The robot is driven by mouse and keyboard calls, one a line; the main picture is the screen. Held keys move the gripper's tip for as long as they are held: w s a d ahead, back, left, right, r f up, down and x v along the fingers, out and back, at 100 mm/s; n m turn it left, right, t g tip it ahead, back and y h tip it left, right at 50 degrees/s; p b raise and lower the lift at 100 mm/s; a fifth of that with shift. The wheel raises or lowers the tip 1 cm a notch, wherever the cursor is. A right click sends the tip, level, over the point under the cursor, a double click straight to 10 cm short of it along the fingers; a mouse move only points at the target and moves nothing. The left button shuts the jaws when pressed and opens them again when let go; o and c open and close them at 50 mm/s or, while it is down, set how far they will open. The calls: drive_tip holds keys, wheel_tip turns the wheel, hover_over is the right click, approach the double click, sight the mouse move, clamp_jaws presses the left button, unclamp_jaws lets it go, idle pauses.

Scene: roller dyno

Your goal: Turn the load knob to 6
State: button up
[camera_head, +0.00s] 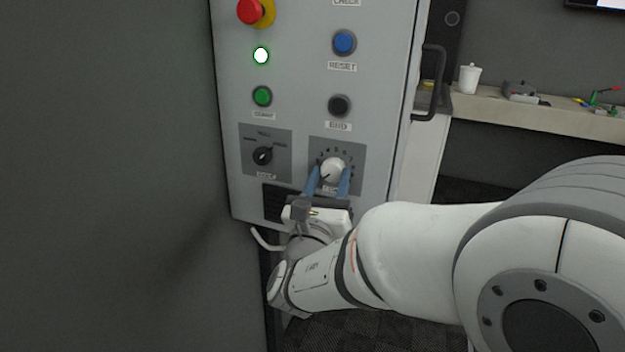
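The load knob (333,168) is white and round, on a grey plate low on the cabinet's front panel. Numbers are printed around it; 4, 5, 6 and 7 can be made out above and to its right. A dark mark on the knob points to the lower left. My gripper (329,182) is at the knob, its two blue fingers spread, one on the left side and one on the right. Whether both fingers touch the knob is not clear. The knob's label and the lowest numbers are partly hidden by the fingers.
A black selector switch (263,156) sits just left of the knob plate. Above are a black button (339,105), a green button (262,96), a blue button (344,42) and a red emergency stop (250,11). A dark door handle (432,82) stands out at the right.

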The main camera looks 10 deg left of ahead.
drive_tip(key=c, duration=0.5)
drive_tip(key=shift+m+b, duration=0.3)
drive_tip(key=shift+b, duration=0.05)
